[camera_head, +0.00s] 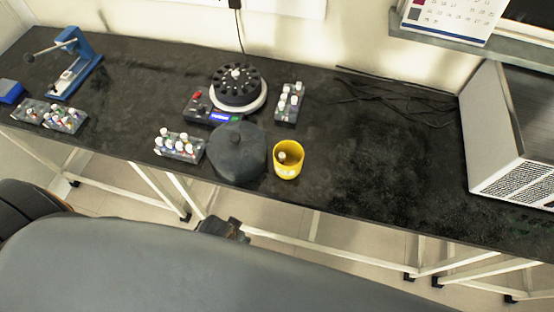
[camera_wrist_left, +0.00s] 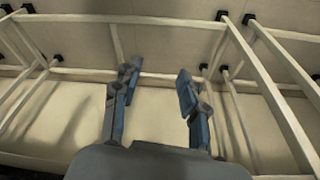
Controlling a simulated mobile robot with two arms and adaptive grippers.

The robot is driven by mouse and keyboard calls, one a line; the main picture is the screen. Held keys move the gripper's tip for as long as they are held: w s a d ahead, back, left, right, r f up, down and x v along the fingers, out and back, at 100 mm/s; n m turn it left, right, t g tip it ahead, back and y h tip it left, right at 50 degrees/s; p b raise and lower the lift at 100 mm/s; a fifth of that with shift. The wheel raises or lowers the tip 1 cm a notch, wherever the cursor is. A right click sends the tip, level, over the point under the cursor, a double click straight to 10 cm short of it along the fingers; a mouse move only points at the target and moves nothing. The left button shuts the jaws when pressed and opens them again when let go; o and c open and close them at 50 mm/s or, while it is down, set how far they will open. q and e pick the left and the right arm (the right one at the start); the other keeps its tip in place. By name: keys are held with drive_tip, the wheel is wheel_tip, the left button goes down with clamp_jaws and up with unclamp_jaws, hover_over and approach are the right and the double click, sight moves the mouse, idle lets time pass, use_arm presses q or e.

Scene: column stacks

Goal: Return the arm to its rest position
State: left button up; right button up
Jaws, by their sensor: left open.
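My left gripper (camera_wrist_left: 155,88) shows in the left wrist view with its two blue-grey fingers spread apart and nothing between them. Beyond the fingers are pale floor and the white legs and rails of the bench frame. No bench-top object is near the fingers in that view. In the head view, a large grey part of my own body fills the bottom of the picture, and a small dark part shows above its edge below the bench; I cannot tell which part it is. My right gripper is not in view.
The black bench (camera_head: 385,160) holds a centrifuge rotor (camera_head: 238,88), a dark lid (camera_head: 238,150), a yellow cup (camera_head: 288,162), vial racks (camera_head: 180,147) and a blue press (camera_head: 78,62). A white box (camera_head: 500,130) stands at right. The bench right of the cup is clear.

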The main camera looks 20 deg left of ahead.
use_arm(q)
drive_tip(key=shift+s+a+f, duration=0.3)
drive_tip(key=shift+f, duration=0.35)
drive_tip(key=s+a+f+g+b, duration=0.1)
drive_tip(key=s+a+f+b, duration=0.1)
drive_tip(key=s+f, duration=1.6)
wheel_tip(320, 180, down, 3)
drive_tip(key=shift+s+a+f+g+b, duration=0.2)
drive_tip(key=shift+a+g+b, duration=0.2)
drive_tip(key=shift+a, duration=0.25)
idle(0.4)
